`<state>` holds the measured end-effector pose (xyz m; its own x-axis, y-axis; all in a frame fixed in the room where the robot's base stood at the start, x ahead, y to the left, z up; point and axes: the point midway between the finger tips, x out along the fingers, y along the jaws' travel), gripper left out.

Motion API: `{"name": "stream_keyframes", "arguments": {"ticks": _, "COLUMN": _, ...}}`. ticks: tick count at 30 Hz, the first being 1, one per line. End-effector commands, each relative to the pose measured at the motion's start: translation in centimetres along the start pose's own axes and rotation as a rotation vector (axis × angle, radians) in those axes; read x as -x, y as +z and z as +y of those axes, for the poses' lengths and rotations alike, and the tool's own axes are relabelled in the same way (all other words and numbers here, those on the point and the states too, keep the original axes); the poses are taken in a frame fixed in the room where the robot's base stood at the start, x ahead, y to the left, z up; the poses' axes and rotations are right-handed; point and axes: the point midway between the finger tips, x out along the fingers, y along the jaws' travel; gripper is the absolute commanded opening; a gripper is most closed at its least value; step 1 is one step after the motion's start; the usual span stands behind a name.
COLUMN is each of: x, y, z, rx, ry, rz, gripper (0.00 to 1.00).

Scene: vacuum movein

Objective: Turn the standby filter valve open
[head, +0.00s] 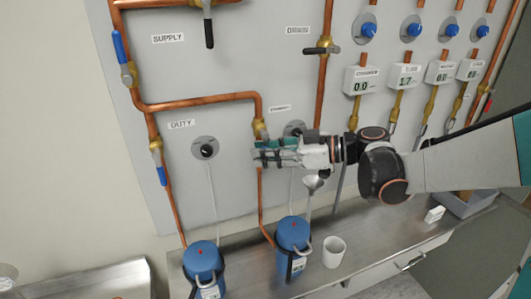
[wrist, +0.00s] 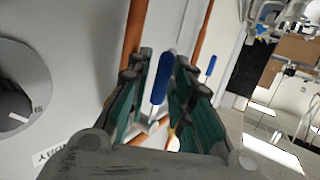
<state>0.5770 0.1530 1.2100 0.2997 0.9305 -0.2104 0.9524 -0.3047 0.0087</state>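The standby filter valve is a brass body (head: 260,129) on a copper pipe, below and left of the small standby label (head: 279,108). Its lever is hidden behind my gripper (head: 268,153) in the head view. In the wrist view a blue lever handle (wrist: 161,80) lies between the teal fingers of my gripper (wrist: 164,72), tilted slightly. The fingers are apart, one on each side of the handle, and I see no clear grip on it. The wrist points left along the panel.
A dial (wrist: 18,112) sits close on the left in the wrist view. The duty valve's blue handle (head: 162,175) hangs at the left. Two blue filter canisters (head: 203,262) and (head: 292,235) and a white cup (head: 333,252) stand on the bench below.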

Motion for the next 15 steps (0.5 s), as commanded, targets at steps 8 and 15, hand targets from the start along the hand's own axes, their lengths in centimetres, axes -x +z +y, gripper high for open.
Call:
{"name": "stream_keyframes", "arguments": {"ticks": 8, "x": 0.6, "y": 0.0, "z": 0.0, "rx": -0.001, "ry": 0.001, "rz": 0.000, "gripper": 0.20}}
{"name": "stream_keyframes", "arguments": {"ticks": 15, "x": 4.7, "y": 0.0, "z": 0.1, "rx": -0.002, "ry": 0.005, "rz": 0.000, "gripper": 0.20}}
